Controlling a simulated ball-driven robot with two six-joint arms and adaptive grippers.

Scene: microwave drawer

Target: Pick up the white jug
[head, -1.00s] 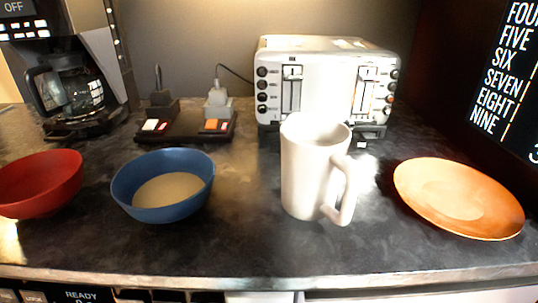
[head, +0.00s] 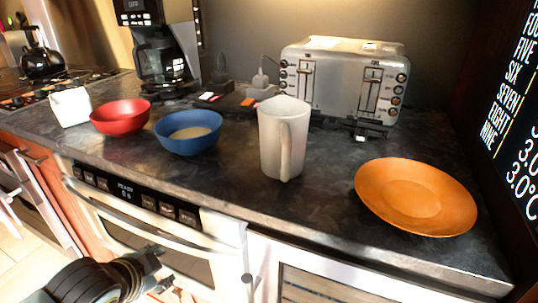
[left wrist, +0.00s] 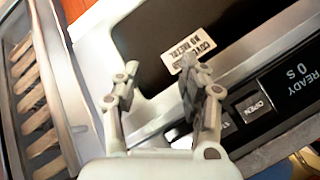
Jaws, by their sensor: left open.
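The white jug (head: 283,138) stands upright on the dark countertop in the head view, in front of the toaster. Its handle faces toward me. My left gripper (head: 158,270) is at the bottom left of the head view, below the counter edge and in front of the microwave drawer, well apart from the jug. In the left wrist view my left gripper (left wrist: 158,78) is open and empty, its two fingers spread before the drawer front. The jug does not show in the left wrist view. My right gripper is not in view.
A blue bowl (head: 188,143) and red bowl (head: 120,118) stand left of the jug, an orange plate (head: 417,198) right. The toaster (head: 345,85) is behind it. The counter before the jug is clear. The microwave drawer (head: 150,225) is below; its display shows in the wrist view (left wrist: 292,84).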

